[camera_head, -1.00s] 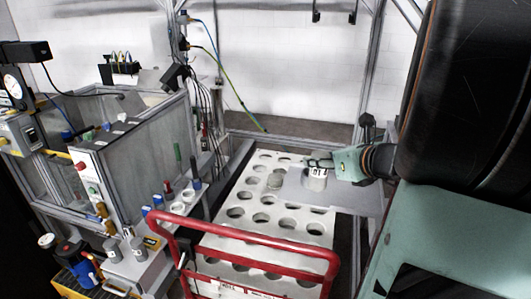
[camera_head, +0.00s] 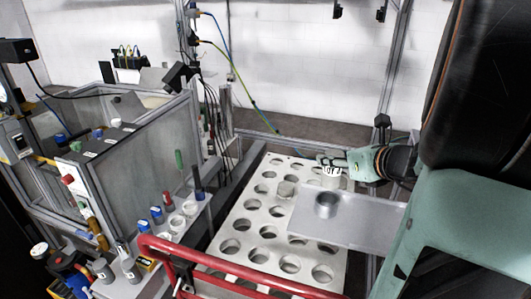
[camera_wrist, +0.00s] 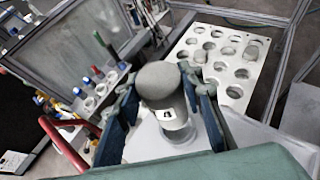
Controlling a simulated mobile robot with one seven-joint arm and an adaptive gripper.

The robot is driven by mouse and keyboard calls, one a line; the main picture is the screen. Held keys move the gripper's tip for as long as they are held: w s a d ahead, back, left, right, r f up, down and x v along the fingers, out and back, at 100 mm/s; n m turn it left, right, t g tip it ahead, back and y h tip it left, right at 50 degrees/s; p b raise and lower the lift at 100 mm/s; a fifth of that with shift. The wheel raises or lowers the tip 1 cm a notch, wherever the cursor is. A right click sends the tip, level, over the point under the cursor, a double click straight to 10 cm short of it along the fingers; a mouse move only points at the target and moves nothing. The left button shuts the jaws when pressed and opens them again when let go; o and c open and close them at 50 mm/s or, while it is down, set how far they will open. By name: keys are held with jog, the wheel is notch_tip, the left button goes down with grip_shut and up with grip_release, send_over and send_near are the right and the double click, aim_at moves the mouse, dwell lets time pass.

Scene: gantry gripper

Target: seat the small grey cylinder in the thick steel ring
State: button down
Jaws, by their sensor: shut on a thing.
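My gripper (camera_head: 338,160) is shut on the small grey cylinder (camera_head: 333,178), which has a pale label band. In the wrist view my gripper (camera_wrist: 167,108) has its blue fingers on both sides of the cylinder (camera_wrist: 160,80), whose rounded grey end faces the camera. The thick steel ring (camera_head: 327,205) stands on a flat grey plate (camera_head: 365,222) and shows just below the cylinder in the head view. In the wrist view the ring (camera_wrist: 182,136) is partly hidden behind the cylinder. The cylinder appears above the ring and apart from it; the exact gap cannot be told.
A white board with round holes (camera_head: 252,222) lies beside and beyond the plate; a grey piece (camera_head: 286,189) sits on it. A red rail (camera_head: 225,270) crosses the front. A framed bench (camera_head: 130,150) with small tools and bottles stands at left.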

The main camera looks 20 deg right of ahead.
aim_at(336, 185)
notch_tip(336, 185, down, 8)
jog(key=shift+f+b, duration=0.25)
jog(key=shift+b, duration=0.45)
jog(key=shift+f, duration=0.2)
jog(key=c, duration=1.3)
grip_release()
jog(key=shift+r, duration=0.1)
jog(key=shift+s+r, duration=0.1)
jog(key=shift+r, duration=0.1)
jog(key=p+v, duration=0.1)
jog(key=v, duration=1)
jog(key=shift+s+d, duration=0.1)
jog(key=shift+s, duration=0.3)
